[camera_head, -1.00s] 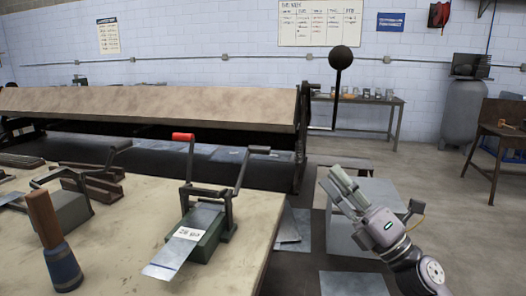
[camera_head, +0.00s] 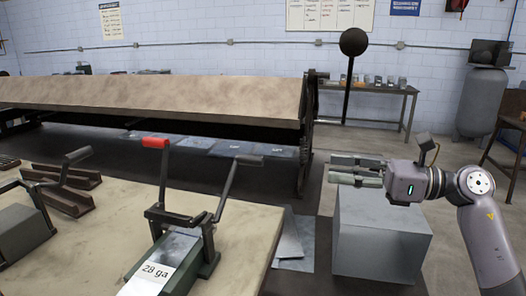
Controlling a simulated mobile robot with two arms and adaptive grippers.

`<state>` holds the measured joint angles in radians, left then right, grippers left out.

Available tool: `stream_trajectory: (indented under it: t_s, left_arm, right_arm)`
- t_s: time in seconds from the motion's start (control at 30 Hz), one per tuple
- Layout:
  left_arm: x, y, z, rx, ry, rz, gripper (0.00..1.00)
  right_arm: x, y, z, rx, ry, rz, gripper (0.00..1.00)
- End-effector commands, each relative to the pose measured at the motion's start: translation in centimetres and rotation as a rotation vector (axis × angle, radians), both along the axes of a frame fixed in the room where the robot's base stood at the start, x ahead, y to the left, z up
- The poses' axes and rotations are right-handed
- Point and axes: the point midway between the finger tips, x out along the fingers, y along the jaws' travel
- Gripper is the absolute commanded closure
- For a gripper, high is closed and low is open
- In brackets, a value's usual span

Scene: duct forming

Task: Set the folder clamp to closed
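The folder (camera_head: 150,97) is a long machine with a tan beam across the back left. At its right end a black lever (camera_head: 348,88) stands nearly upright with a black ball (camera_head: 353,42) on top; I take it for the clamp handle. My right gripper (camera_head: 335,169) is in front of the folder's right end, below the ball and apart from the lever. Its fingers point left, with a gap between them, and hold nothing. My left gripper is not in view.
A workbench (camera_head: 120,222) fills the lower left. It bears a red-handled tool (camera_head: 195,250) with a "28 ga" strip. A grey box (camera_head: 380,245) stands below my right gripper. A rear table (camera_head: 385,91) holds small items.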

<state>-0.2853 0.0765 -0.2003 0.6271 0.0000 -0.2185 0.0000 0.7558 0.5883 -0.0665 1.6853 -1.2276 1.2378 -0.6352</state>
Motion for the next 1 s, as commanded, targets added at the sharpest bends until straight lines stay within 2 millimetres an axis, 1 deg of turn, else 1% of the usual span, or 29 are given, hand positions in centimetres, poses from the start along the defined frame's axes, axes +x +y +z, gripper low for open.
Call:
stream_trajectory:
  t_s: [0.1,0.17,0.27,0.4,0.53,0.67,0.8,0.9,1.0]
  left_arm:
    - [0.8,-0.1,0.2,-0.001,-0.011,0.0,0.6]
    - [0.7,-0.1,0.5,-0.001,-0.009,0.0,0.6]
    - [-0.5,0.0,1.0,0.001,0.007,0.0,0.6]
    - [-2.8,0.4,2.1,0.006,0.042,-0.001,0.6]
    - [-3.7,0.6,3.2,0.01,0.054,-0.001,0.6]
    - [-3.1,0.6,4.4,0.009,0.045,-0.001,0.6]
    - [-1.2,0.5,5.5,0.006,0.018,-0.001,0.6]
    - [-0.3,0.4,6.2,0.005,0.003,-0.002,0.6]
    - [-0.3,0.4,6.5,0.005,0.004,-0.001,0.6]
  right_arm:
    - [0.1,0.2,0.1,-0.007,-0.002,0.002,0.62]
    - [0.2,0.7,0.1,-0.006,-0.001,0.003,0.62]
    - [0.6,2.0,0.3,-0.004,-0.001,0.005,0.62]
    - [1.5,4.7,0.5,-0.003,0.0,0.006,0.62]
    - [2.4,7.5,0.5,-0.002,0.002,0.005,0.62]
    - [3.2,10.2,0.5,-0.001,0.001,0.005,0.62]
    - [4.1,12.9,0.5,-0.001,0.001,0.004,0.62]
    - [4.7,14.4,0.4,-0.002,0.002,0.003,0.62]
    - [5.0,15.6,0.2,-0.004,0.001,0.002,0.62]
